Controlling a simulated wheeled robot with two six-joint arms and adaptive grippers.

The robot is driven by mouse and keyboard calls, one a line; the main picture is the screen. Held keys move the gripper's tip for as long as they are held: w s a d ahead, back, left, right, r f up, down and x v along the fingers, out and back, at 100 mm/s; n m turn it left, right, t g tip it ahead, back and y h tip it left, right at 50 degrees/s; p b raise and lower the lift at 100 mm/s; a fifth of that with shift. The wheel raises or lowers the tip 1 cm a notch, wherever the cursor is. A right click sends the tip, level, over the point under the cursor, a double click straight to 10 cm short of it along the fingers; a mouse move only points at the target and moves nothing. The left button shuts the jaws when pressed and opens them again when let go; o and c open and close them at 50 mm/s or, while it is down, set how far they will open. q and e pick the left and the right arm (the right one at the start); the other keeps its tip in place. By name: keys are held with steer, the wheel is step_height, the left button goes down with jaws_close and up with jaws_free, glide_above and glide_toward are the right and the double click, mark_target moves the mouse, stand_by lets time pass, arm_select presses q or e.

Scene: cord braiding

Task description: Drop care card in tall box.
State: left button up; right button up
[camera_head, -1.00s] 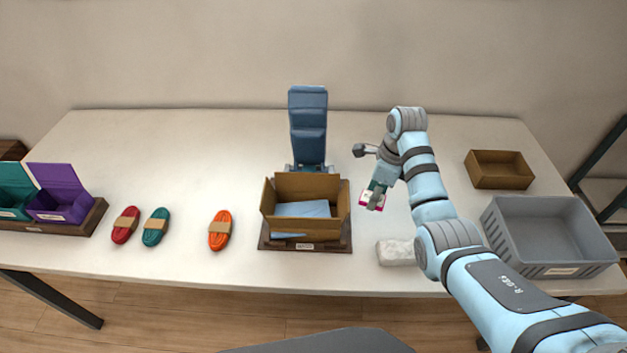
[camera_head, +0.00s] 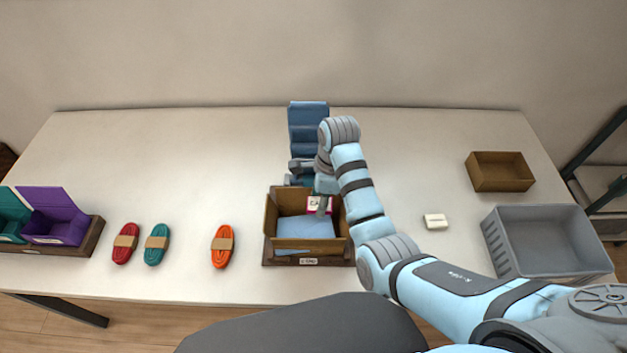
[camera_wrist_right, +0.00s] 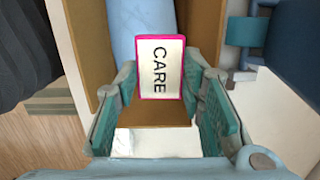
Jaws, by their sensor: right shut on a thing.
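The care card (camera_head: 312,205) is white with a pink edge. It is above the back right part of the open brown cardboard box (camera_head: 270,218), which has raised flaps and blue sheet material (camera_head: 305,228) inside. My right gripper (camera_head: 322,201) is shut on the card. In the right wrist view the card (camera_wrist_right: 161,67) stands between the fingers (camera_wrist_right: 158,105) with "CARE" readable, and the box's brown wall and blue contents lie behind it. I cannot tell whether the card's lower edge is below the box rim. My left gripper is out of view.
A blue padded upright (camera_head: 308,120) stands behind the box. A low brown box (camera_head: 499,172), a grey crate (camera_head: 545,212) and a small white block (camera_head: 435,221) are at right. Red, teal and orange cord bundles (camera_head: 222,246) lie at left, near purple (camera_head: 55,225) and teal bins.

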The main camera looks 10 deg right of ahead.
steer(key=shift+s+a+f, duration=0.3)
steer(key=shift+a+f, duration=0.3)
steer(key=f, duration=0.3)
steer(key=shift+s+f, duration=0.2)
steer(key=shift+f, duration=0.8)
steer(key=o, duration=0.8)
steer(key=shift+w, duration=0.1)
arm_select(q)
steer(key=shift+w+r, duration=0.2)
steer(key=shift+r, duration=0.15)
arm_select(e)
steer(key=shift+o, duration=0.2)
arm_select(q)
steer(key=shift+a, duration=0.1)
arm_select(e)
steer(key=shift+r, duration=0.1)
steer(key=r, duration=0.5)
steer(key=d+r, duration=0.1)
steer(key=r, duration=0.1)
steer(key=shift+s+r, duration=0.2)
steer(key=shift+f, duration=0.1)
